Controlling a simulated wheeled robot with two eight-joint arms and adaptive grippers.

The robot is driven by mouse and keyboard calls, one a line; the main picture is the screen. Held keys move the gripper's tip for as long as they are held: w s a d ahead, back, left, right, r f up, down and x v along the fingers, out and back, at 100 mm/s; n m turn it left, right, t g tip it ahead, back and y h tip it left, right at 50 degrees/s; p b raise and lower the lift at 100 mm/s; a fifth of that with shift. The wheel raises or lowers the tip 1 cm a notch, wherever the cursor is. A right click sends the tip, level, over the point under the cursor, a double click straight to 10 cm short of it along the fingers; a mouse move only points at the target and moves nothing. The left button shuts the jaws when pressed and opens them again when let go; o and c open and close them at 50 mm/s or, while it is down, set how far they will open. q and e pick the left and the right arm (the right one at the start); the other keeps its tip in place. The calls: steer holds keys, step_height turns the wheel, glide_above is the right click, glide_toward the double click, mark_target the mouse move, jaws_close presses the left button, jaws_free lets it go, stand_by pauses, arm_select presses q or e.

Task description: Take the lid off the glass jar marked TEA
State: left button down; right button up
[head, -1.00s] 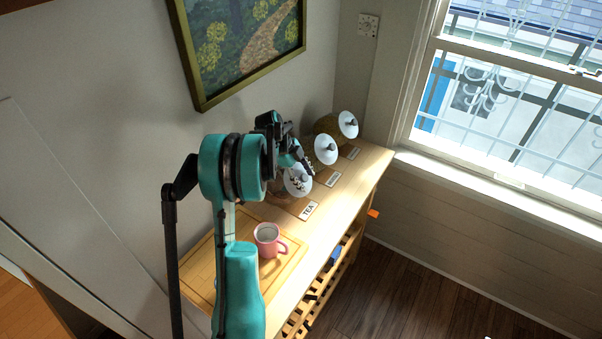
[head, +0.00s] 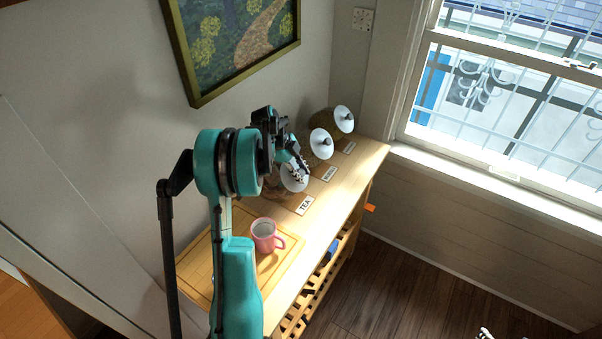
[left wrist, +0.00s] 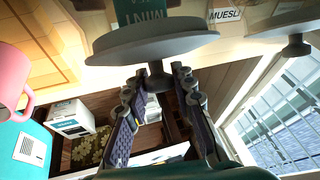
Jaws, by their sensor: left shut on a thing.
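The TEA jar stands nearest of the row of jars in the head view, behind its card marked TEA (head: 305,205). Its pale round lid (head: 292,183) is partly hidden by my left gripper (head: 302,174). In the left wrist view the lid (left wrist: 150,42) is a wide grey disc with a dark knob (left wrist: 157,80). My left gripper (left wrist: 158,88) is shut on this knob, a finger on each side. Whether the lid touches the jar cannot be told. Fingertips that look like my right gripper's (head: 485,333) just show at the bottom edge, too little to tell their state.
Two more lidded jars stand behind, with lids (head: 321,143) and (head: 343,119) a lid farther back. A pink mug (head: 264,236) stands on a wooden board (head: 198,262) in front. A wall and picture (head: 235,45) are close on the left; a window is on the right.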

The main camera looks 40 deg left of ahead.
arm_select(q)
steer(key=shift+d+r+p, duration=0.35)
steer(key=shift+d+r, duration=0.5)
steer(key=shift+d, duration=0.1)
steer(key=shift+w, duration=0.1)
steer(key=shift+w+d+r+p, duration=0.2)
steer(key=shift+d+r+p, duration=0.75)
steer(key=shift+d+r, duration=1.15)
steer(key=shift+d+f, duration=0.1)
